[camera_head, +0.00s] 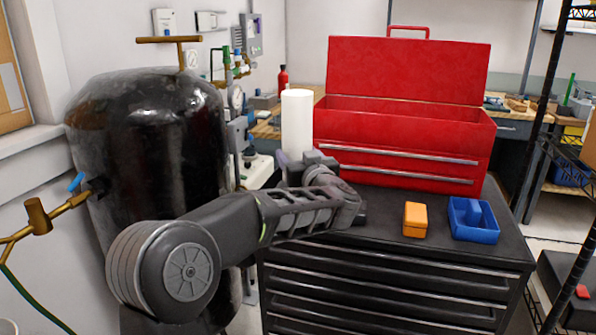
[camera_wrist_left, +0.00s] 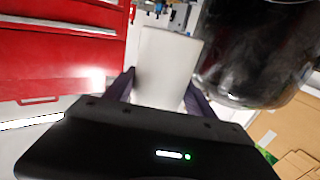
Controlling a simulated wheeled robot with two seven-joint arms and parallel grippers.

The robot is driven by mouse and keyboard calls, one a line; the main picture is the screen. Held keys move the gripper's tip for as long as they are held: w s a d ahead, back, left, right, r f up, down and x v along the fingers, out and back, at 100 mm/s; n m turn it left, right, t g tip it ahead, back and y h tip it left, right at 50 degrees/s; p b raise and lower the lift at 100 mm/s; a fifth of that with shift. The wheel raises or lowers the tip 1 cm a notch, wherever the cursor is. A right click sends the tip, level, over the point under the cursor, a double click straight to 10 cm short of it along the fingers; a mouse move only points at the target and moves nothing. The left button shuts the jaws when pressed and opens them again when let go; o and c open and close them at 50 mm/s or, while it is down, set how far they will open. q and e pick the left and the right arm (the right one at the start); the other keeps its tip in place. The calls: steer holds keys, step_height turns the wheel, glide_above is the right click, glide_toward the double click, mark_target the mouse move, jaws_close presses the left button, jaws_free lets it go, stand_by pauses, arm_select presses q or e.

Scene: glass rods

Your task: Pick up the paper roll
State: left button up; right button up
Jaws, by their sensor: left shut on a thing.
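The white paper roll (camera_head: 297,122) stands upright in the head view, to the left of the red toolbox and above the black cabinet top's left end. My left gripper (camera_head: 296,167) is shut on the roll's lower part. In the left wrist view the roll (camera_wrist_left: 166,68) is between the two dark fingers (camera_wrist_left: 160,90). The roll's lower end is hidden behind my gripper, so I cannot tell whether it touches the cabinet top. My right gripper is not in view.
An open red toolbox (camera_head: 395,138) stands on the black cabinet (camera_head: 385,203). An orange box (camera_head: 415,220) and a blue tray (camera_head: 473,233) lie at its front right. A black tank (camera_head: 150,135) stands close on the left.

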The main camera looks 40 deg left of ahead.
arm_select(q)
steer(key=shift+r, duration=0.9)
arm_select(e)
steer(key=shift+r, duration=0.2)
